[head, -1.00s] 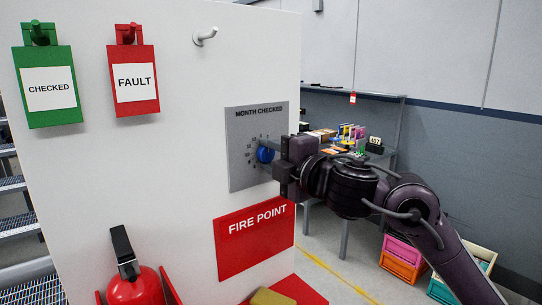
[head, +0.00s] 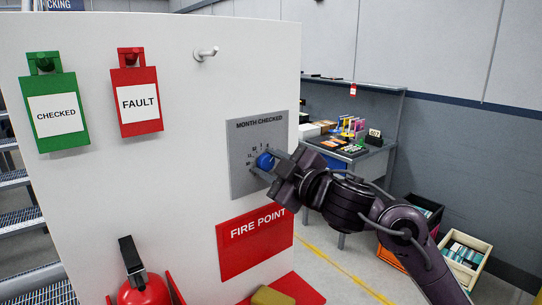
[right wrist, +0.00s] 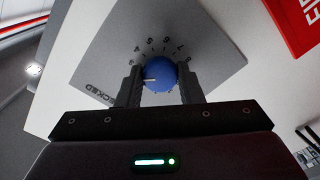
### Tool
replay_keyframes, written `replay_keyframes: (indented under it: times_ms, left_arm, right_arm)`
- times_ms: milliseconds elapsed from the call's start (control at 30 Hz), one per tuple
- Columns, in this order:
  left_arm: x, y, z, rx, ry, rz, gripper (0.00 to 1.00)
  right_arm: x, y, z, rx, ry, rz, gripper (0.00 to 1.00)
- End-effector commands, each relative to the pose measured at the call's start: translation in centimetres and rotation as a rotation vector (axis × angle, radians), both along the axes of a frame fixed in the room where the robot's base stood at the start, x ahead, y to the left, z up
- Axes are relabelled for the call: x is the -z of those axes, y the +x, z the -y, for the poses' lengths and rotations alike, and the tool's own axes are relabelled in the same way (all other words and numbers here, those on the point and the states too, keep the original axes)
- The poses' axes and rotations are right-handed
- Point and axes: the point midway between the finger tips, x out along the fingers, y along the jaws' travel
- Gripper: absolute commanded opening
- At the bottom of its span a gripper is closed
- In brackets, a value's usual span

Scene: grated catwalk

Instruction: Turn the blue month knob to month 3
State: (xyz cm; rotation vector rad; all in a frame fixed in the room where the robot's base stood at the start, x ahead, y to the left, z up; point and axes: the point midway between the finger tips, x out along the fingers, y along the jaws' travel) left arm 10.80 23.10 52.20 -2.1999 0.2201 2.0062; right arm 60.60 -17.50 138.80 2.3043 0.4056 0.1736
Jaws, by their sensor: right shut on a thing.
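The blue month knob (head: 265,161) sits on the grey MONTH CHECKED dial plate (head: 244,185), fixed to the white panel. My right gripper (head: 272,167) is at the knob from the right, rolled at a slant, and hides part of the dial. In the right wrist view the knob (right wrist: 160,73) is between the two fingers of my right gripper (right wrist: 160,85), which is shut on it. A white pointer mark on the knob points left in that view, towards the left finger. The number there is hidden or too small to read. My left gripper is not in view.
The red FIRE POINT sign (head: 254,240) is just below the dial. Green CHECKED (head: 58,114) and red FAULT (head: 137,102) tags and an empty hook (head: 205,53) are on the panel. A fire extinguisher (head: 144,290) stands below. A cluttered table (head: 372,155) is behind my right arm.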

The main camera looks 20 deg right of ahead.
Motion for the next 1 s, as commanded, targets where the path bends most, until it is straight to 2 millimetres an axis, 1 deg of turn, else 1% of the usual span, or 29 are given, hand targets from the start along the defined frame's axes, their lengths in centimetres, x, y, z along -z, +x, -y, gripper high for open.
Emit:
replay_keyframes:
  times_ms: [33, 100, 433, 667, 1000]
  left_arm:
    - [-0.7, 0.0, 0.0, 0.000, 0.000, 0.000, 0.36]
    - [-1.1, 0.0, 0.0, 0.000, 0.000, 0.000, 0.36]
    - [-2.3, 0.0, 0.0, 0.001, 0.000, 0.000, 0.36]
    - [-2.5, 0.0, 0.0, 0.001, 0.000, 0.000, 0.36]
    - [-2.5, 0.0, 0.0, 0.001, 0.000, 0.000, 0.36]
  right_arm:
    - [-0.1, 0.0, -0.1, -0.001, 0.034, -0.017, 0.11]
    - [-0.1, 0.0, -0.1, -0.001, 0.081, -0.034, 0.11]
    - [0.0, 0.0, -0.1, -0.001, 0.230, -0.087, 0.11]
    - [0.1, 0.0, -0.1, -0.001, 0.264, -0.100, 0.11]
    - [0.2, 0.0, -0.1, 0.000, 0.267, -0.100, 0.11]
